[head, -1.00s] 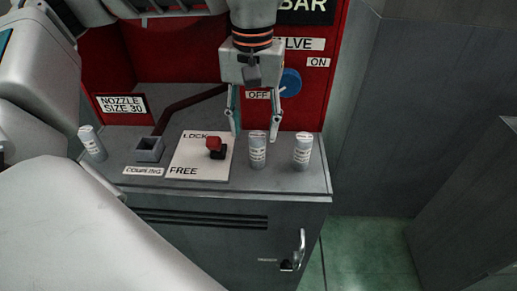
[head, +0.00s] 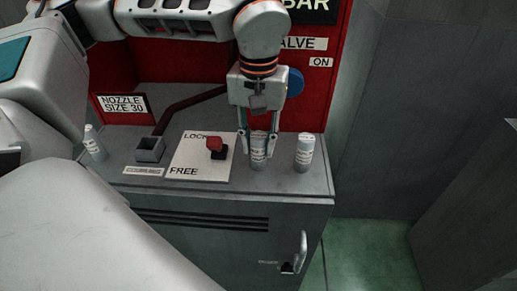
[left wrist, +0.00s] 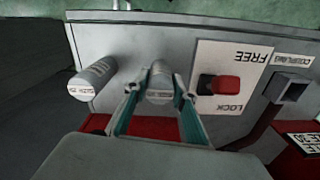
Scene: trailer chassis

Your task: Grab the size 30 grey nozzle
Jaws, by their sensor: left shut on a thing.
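Three grey nozzles with white labels stand on the grey cabinet top (head: 200,183). My left gripper (head: 258,153) is lowered over the middle nozzle (head: 258,158), its fingers on either side and shut on it. The middle nozzle also shows between the fingers in the left wrist view (left wrist: 160,85). The right nozzle (head: 304,152) stands apart, beside the gripper; it also shows in the left wrist view (left wrist: 93,80). The left nozzle (head: 94,143) stands at the left end. The size print on the nozzles is too small to read surely. My right gripper is not in view.
A sign (head: 123,104) reads "NOZZLE SIZE 30". A square coupling socket (head: 149,150) and a LOCK/FREE plate with a red lever (head: 215,145) lie left of the gripper. A blue valve knob (head: 295,82) is on the red panel behind.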

